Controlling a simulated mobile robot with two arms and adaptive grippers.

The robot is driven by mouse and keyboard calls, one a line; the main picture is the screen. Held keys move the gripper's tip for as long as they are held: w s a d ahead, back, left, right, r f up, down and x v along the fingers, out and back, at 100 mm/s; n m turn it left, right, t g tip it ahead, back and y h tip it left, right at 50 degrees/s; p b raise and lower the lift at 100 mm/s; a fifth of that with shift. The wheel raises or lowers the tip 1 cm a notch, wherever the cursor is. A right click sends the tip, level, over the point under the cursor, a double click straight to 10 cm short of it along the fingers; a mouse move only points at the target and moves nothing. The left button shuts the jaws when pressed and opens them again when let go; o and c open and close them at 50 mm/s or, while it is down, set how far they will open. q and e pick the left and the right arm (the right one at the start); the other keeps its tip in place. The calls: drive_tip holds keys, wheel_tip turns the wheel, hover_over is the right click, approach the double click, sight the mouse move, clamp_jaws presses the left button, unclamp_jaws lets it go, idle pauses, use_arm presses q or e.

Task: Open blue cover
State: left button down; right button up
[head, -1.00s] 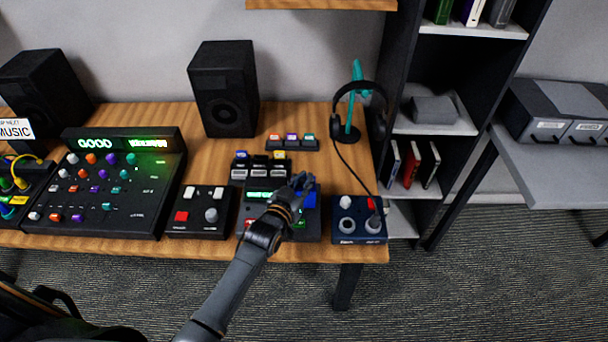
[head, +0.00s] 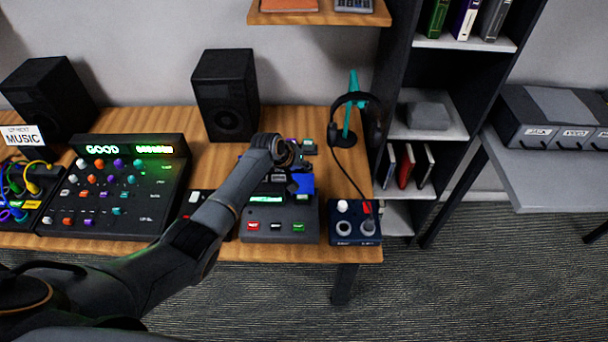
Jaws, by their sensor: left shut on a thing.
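The blue cover (head: 304,184) is a small bright blue piece on the upper right of a grey device (head: 280,238) with a green display and red, white and green buttons. My left gripper (head: 292,183) reaches over the device from the left, with its dark fingers at the cover's left edge. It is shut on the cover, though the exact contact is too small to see. The gripper and forearm hide part of the device's back and the small units behind it. My right gripper is not in view.
A dark blue box with knobs (head: 355,223) stands right of the device. A headphone stand (head: 350,100) with headphones is behind it, its cable running forward. A large mixer (head: 120,180) is at left, and a speaker (head: 225,95) stands behind. Bare wood shows around the speaker.

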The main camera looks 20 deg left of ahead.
use_arm(q)
drive_tip(key=w+f+g+b, duration=0.1)
drive_tip(key=b, duration=0.1)
drive_tip(key=w+a+g+b, duration=0.1)
drive_tip(key=b, duration=0.2)
drive_tip(key=shift+w+a+f, duration=0.15)
drive_tip(key=shift+w+f, duration=0.15)
drive_tip(key=shift+f, duration=0.1)
idle(1.1)
drive_tip(key=c, duration=1.4)
unclamp_jaws()
drive_tip(key=shift+a, duration=0.1)
drive_tip(key=shift+o, duration=0.7)
drive_tip(key=shift+a+f, duration=0.1)
drive_tip(key=shift+f, duration=0.05)
drive_tip(key=a+r+p, duration=0.3)
drive_tip(key=r+p, duration=0.3)
drive_tip(key=r, duration=0.1)
drive_tip(key=a+r+p, duration=0.3)
drive_tip(key=r+p, duration=0.4)
drive_tip(key=shift+s+r, duration=0.35)
drive_tip(key=shift+r, duration=0.05)
drive_tip(key=shift+n, duration=0.3)
